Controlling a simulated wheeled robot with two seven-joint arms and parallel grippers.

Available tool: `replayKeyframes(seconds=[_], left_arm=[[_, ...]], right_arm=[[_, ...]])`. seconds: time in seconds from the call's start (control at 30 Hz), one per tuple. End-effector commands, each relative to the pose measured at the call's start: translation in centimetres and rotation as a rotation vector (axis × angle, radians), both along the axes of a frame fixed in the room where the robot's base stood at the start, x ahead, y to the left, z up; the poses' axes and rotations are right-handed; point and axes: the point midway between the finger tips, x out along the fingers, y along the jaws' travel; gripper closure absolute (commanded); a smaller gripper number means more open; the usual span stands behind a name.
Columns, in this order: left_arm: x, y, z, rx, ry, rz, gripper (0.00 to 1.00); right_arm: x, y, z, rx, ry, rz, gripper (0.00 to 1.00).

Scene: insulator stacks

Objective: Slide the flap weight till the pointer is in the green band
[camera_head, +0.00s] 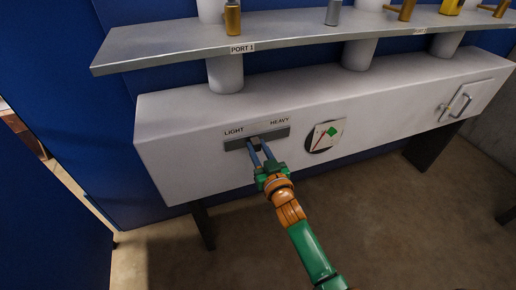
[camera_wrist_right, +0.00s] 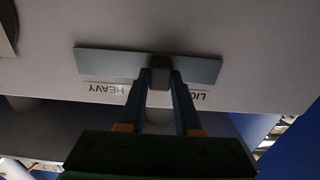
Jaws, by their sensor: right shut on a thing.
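The flap weight's dark knob (camera_head: 254,143) sits in a grey slot plate (camera_head: 278,134) on the white box's front, near mid-slot. The plate is labelled LIGHT at left and HEAVY at right. My right gripper (camera_head: 257,151) is shut on the knob. The wrist view shows the knob (camera_wrist_right: 160,72) between both fingers, slightly nearer the LIGHT end of the plate (camera_wrist_right: 105,63). The gauge (camera_head: 326,135) to the right has a white face, a green band and a thin reddish line, apparently the pointer, left of the green. Its exact reading is too small to tell. My left gripper is out of view.
A grey shelf (camera_head: 280,30) labelled PORT 1 runs above the white box (camera_head: 180,150), with white posts and brass fittings. A handled hatch (camera_head: 461,103) is at the box's right end. Blue panels stand at left. The floor in front is clear.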

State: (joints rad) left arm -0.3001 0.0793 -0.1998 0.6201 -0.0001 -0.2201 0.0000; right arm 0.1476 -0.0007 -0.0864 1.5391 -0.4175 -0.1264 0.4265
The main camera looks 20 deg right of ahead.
Motion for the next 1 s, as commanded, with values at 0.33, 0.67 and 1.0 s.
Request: replayKeyframes(seconds=[0.33, 0.67, 1.0], left_arm=[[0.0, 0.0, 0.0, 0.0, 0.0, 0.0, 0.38], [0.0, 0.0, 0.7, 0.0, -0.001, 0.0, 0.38], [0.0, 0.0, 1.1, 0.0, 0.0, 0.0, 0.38]], right_arm=[[0.0, 0.0, -0.1, 0.0, 0.002, 0.0, 1.0], [0.0, -1.3, 0.1, -0.005, 0.004, 0.0, 1.0], [0.1, -3.6, -0.1, 0.0, 0.002, -0.002, 1.0]])
